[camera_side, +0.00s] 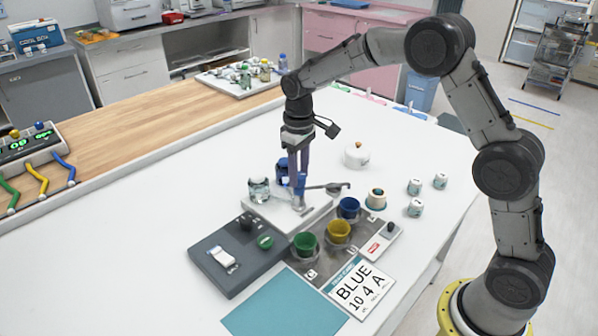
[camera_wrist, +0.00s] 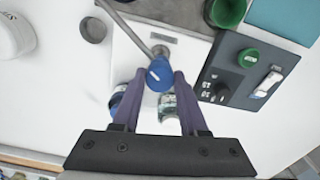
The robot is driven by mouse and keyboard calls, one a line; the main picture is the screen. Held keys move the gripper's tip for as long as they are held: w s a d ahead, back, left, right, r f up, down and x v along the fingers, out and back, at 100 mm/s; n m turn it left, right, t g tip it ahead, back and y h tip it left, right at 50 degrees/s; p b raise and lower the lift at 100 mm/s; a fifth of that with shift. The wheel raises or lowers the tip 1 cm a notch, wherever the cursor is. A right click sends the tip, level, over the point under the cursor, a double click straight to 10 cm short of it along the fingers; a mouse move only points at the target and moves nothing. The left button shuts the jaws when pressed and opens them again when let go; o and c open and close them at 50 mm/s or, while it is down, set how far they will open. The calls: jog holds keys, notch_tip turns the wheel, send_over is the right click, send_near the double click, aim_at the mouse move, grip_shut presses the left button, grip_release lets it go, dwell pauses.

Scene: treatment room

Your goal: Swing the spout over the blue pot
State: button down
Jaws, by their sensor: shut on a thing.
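My gripper (camera_side: 300,207) points down over the white base plate (camera_side: 270,214). In the wrist view, my gripper (camera_wrist: 160,77) is shut on a blue knob (camera_wrist: 159,74), with a finger on each side. The grey spout (camera_side: 328,187) runs right from near my fingers in the side view; its outer end appears behind the blue pot's rim, not clearly over it. In the wrist view the spout (camera_wrist: 135,27) runs to the upper left. The blue pot (camera_side: 348,207) stands beside the yellow pot (camera_side: 339,231) and green pot (camera_side: 305,243).
A dark control box (camera_side: 235,255) sits left of the pots. A clear jar (camera_side: 259,190) and blue items stand close behind my fingers. A white lidded pot (camera_side: 356,155) and several small jars stand right. A card (camera_side: 360,287) reads BLUE 10 4 A.

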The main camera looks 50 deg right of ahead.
jog(key=shift+r+m, duration=0.1)
jog(key=shift+m, duration=1.1)
jog(key=shift+c, duration=2.2)
grip_release()
notch_tip(320, 180, up, 14)
